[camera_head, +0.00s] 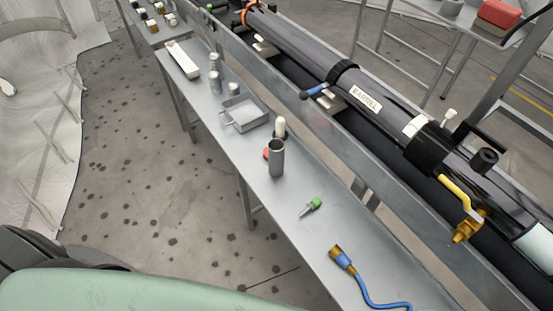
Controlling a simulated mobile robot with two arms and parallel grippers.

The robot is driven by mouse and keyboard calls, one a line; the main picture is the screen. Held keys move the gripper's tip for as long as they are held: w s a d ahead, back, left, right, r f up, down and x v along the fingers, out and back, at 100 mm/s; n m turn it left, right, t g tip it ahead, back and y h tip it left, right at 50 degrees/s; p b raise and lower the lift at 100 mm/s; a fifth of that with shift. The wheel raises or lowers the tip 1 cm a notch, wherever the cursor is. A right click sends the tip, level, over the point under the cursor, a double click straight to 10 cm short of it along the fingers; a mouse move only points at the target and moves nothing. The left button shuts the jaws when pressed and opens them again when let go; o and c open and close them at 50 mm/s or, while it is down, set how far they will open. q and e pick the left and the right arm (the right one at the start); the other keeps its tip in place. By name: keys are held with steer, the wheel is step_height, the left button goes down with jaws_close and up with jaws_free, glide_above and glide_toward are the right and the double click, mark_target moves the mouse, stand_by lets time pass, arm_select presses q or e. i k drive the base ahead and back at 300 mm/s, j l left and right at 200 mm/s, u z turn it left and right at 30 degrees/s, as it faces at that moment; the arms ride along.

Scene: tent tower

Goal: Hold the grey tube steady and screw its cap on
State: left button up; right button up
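An open-topped grey tube (277,160) stands upright on the narrow metal bench, near its middle. Its dark mouth faces up and carries no cap. A small red piece (266,154) shows just left of the tube, partly hidden behind it. I cannot tell whether it is the cap. A small white-topped piece (280,127) stands just behind the tube. Neither of my grippers is in view, so nothing is seen touching the tube.
The bench (235,150) also holds a grey tray (246,113), several small metal cylinders (215,78), a green-capped piece (314,204) and a blue cable with a brass connector (343,258). A long barrel (385,105) runs along the right. Bench surface around the tube's front is clear.

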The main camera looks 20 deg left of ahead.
mark_target(275, 146)
steer(key=j+u, duration=0.1)
steer(key=j, duration=0.25)
steer(key=i+j+u, duration=0.15)
steer(key=j, duration=0.15)
steer(key=k+l+u, duration=0.25)
steer(key=k+u, duration=0.55)
steer(key=k, duration=0.25)
